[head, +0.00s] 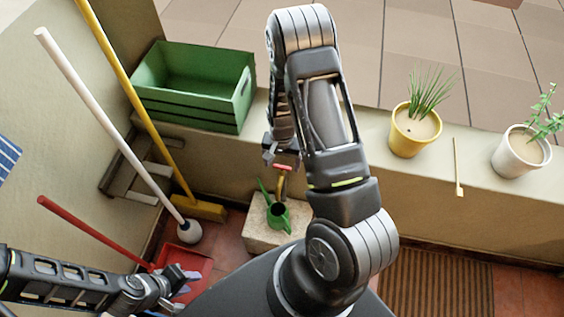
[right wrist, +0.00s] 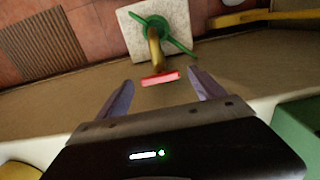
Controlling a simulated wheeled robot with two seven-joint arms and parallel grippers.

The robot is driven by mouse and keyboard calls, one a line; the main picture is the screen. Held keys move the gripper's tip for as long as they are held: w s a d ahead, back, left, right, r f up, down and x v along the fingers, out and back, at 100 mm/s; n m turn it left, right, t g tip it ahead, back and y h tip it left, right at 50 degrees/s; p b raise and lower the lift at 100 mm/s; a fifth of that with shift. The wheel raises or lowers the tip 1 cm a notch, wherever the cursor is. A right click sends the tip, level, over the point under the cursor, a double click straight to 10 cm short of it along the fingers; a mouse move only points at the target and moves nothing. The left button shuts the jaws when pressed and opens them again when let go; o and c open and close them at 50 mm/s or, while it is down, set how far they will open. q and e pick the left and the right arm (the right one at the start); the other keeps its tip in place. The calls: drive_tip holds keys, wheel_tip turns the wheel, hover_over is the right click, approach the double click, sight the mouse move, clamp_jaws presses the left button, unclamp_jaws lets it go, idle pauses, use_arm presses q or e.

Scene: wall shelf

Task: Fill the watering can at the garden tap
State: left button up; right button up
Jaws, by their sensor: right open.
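The green watering can (head: 278,214) stands on a pale stone block (head: 262,236) by the low wall, under the brass tap (head: 282,184). The tap has a red handle (head: 284,168). In the right wrist view the can (right wrist: 150,24) shows beyond the brass spout (right wrist: 154,50). My right gripper (head: 281,153) is open at the tap. In its wrist view the red handle (right wrist: 160,78) appears between the fingertips, with a gap on each side. My left gripper (head: 186,279) is empty and looks open, low at the left over the red dustpan.
A green crate (head: 190,112), a yellow pot (head: 405,140) and a white pot (head: 510,155) stand on the wall's ledge. A yellow broom (head: 150,110), a white-handled tool (head: 110,130) and the red dustpan (head: 192,258) crowd the left corner. A brown slatted mat (head: 440,285) lies at right.

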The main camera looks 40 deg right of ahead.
drive_tip(key=shift+f, duration=0.1)
drive_tip(key=shift+c, duration=0.5)
drive_tip(key=c, duration=1.3)
drive_tip(key=shift+o, duration=0.2)
drive_tip(key=n+b, duration=0.2)
drive_tip(key=shift+f+n, duration=0.3)
drive_tip(key=shift+n+b, duration=0.5)
drive_tip(key=shift+n, duration=0.2)
drive_tip(key=shift+r+n, duration=0.2)
drive_tip(key=shift+n, duration=0.2)
drive_tip(key=shift+r, duration=0.1)
drive_tip(key=o, duration=1.4)
drive_tip(key=shift+c, duration=0.2)
